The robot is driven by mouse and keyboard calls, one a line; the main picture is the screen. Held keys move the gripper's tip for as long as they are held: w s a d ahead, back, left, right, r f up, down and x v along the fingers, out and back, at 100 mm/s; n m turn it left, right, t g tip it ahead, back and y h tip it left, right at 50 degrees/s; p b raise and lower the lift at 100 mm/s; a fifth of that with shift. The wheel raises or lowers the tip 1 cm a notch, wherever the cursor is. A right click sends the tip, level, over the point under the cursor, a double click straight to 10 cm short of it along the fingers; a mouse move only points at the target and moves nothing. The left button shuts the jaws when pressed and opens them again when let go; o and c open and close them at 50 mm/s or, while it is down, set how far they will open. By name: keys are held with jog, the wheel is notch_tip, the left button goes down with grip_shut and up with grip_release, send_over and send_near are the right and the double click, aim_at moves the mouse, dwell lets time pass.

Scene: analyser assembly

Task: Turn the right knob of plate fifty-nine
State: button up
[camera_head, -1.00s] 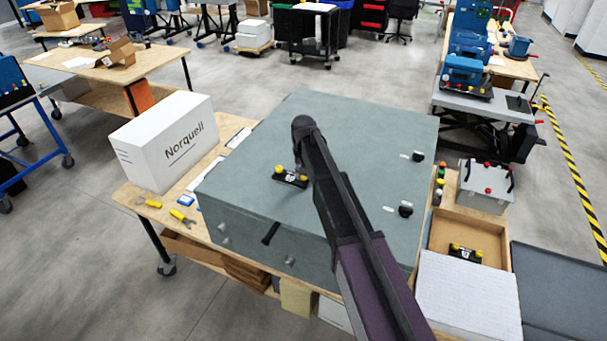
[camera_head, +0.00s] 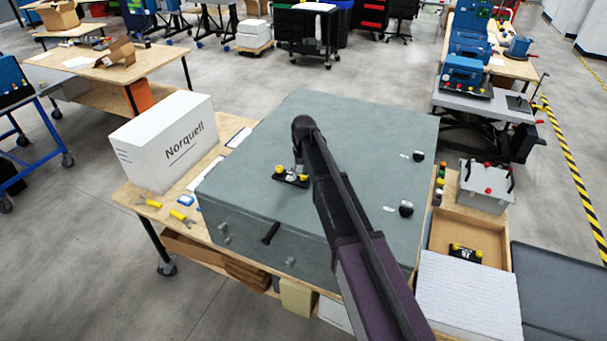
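A small black plate (camera_head: 291,181) with yellow knobs lies on top of the large grey cabinet (camera_head: 250,180). Its left knob (camera_head: 279,169) is in plain view. Its right knob (camera_head: 303,177) shows at the foot of my gripper. The plate's number is too small and too covered to read. My gripper (camera_head: 300,172) points down from the end of my arm, at or just above the right side of the plate. I cannot tell whether its fingers touch the right knob or are open or shut.
A second black plate (camera_head: 465,253) with yellow knobs lies in a wooden tray (camera_head: 497,226) at the right. Black knobs (camera_head: 406,208) stand on the cabinet's right side. A white Norquell box (camera_head: 165,142) and yellow-handled tools (camera_head: 182,216) are at the left.

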jog(key=shift+m, duration=0.5)
jog(key=m, duration=0.4)
jog(key=shift+m, duration=0.4)
jog(key=m, duration=0.5)
jog(key=shift+m, duration=0.4)
notch_tip(320, 180, up, 14)
jog(key=p, duration=1.3)
jog(key=shift+p, duration=0.4)
jog(key=shift+f, duration=0.15)
